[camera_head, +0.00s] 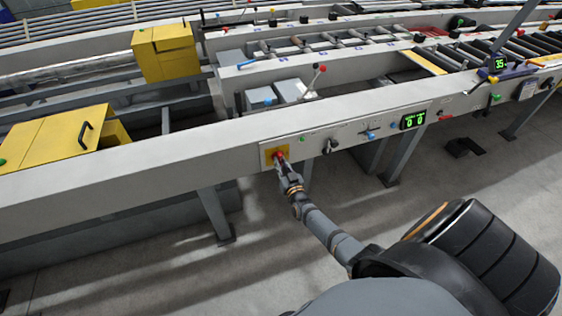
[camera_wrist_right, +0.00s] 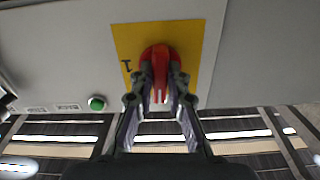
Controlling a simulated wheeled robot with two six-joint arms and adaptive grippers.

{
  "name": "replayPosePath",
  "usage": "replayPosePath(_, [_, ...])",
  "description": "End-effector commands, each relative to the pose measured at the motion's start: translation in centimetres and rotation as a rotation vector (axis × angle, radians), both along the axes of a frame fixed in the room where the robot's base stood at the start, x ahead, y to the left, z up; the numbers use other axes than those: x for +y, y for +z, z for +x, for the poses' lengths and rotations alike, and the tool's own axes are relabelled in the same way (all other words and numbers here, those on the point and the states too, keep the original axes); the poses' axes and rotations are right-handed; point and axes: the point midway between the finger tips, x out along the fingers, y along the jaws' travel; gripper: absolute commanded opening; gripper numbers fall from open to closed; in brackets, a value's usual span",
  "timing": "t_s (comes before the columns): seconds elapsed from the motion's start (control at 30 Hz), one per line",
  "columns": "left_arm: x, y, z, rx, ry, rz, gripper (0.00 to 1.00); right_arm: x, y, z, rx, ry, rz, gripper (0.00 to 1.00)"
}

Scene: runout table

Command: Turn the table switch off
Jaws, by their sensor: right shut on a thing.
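The table switch is a red rotary knob (camera_head: 280,155) on a yellow plate (camera_head: 269,151) at the left end of the control panel on the table's front beam. In the right wrist view the red knob (camera_wrist_right: 160,62) sits on the yellow plate (camera_wrist_right: 200,35), with a "1" mark beside it. My right gripper (camera_head: 283,164) is at the knob. In the right wrist view its fingers (camera_wrist_right: 160,88) are shut on the knob, one on each side, and partly cover it. My left gripper is not in view.
Right of the switch, the panel has a green button (camera_head: 302,139), a black knob (camera_head: 330,146), a blue knob (camera_head: 370,135) and a green digital display (camera_head: 413,119). A red-tipped lever (camera_head: 318,75) stands above the beam. The floor in front is mostly clear.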

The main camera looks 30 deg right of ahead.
Motion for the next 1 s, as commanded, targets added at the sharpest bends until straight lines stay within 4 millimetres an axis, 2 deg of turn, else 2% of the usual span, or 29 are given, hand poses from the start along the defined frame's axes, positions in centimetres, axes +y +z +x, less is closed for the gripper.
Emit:
replayPosePath(0.3, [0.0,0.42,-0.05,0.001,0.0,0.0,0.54,0.02,-0.11,-0.07,0.022,0.0,-0.077,0.0])
replayPosePath(0.77, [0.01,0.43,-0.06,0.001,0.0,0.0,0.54,0.02,-0.13,-0.07,0.024,0.0,-0.087,0.0])
replayPosePath(0.8, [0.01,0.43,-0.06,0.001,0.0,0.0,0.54,0.01,-0.13,-0.06,0.024,0.0,-0.087,0.2])
replayPosePath(0.93, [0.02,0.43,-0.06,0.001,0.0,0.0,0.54,0.01,-0.1,-0.05,0.023,0.0,-0.086,0.38])
replayPosePath(1.0, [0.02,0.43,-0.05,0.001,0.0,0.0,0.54,0.0,-0.07,-0.03,0.022,0.0,-0.085,0.38])
